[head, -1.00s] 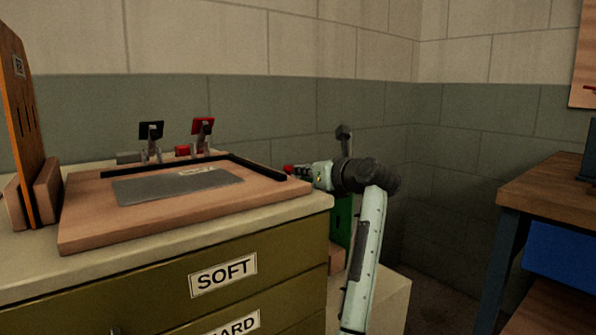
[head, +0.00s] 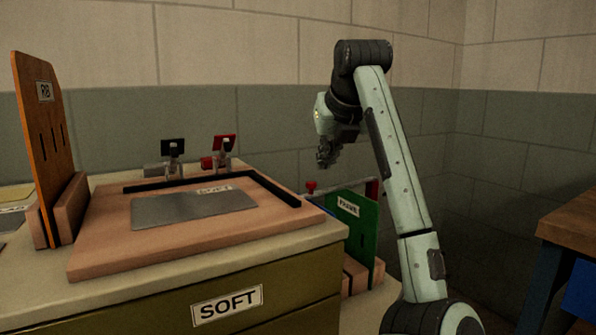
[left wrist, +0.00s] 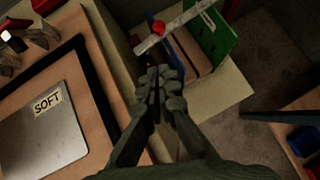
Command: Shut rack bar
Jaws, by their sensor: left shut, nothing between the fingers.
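The rack bar (left wrist: 178,25) is a pale grey bar with a red knob near one end. In the left wrist view it runs slantwise over the tops of the panels in the rack. My right gripper is not in view.
The bench holds a wooden board (head: 90,258) with a grey sheet (head: 190,208) labelled SOFT, a black edge strip and two clamps. An orange panel (head: 42,130) stands at left. A wooden table (head: 575,225) is at right. Open floor lies between.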

